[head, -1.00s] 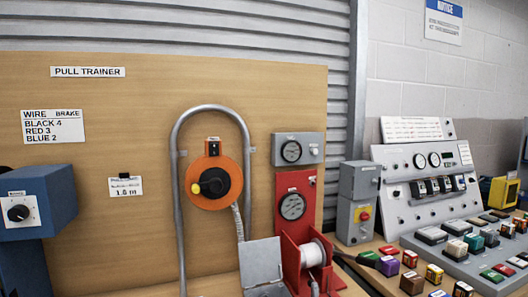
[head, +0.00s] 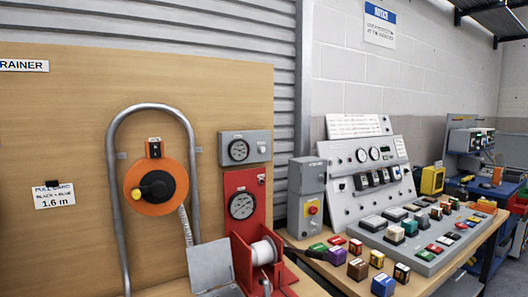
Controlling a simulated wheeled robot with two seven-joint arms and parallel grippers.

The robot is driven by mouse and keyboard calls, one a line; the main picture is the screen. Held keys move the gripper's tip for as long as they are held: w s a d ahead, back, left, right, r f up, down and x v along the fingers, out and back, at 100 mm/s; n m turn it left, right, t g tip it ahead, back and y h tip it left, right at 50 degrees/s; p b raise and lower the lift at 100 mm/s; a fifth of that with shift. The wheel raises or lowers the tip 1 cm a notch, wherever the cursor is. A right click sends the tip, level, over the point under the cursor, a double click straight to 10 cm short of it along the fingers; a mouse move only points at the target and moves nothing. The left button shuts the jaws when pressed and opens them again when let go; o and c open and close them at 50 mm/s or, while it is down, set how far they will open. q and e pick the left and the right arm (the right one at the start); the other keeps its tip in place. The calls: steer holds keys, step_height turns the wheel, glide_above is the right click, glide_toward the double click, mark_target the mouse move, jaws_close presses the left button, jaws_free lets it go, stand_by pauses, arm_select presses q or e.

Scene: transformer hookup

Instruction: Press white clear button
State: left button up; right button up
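A grey gauge box (head: 244,149) is fixed to the wooden board, with a round dial and a small pale knob or button (head: 262,148) at its right side. The labels beside these parts are too small to read, so I cannot tell which is the white clear button. Neither of my grippers shows in the head view.
An orange reel (head: 156,187) hangs inside a grey tube hoop. A red spool stand (head: 262,262) is in front. A grey box with a red button (head: 312,210), a sloped console (head: 366,180) and several coloured blocks crowd the bench to the right.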

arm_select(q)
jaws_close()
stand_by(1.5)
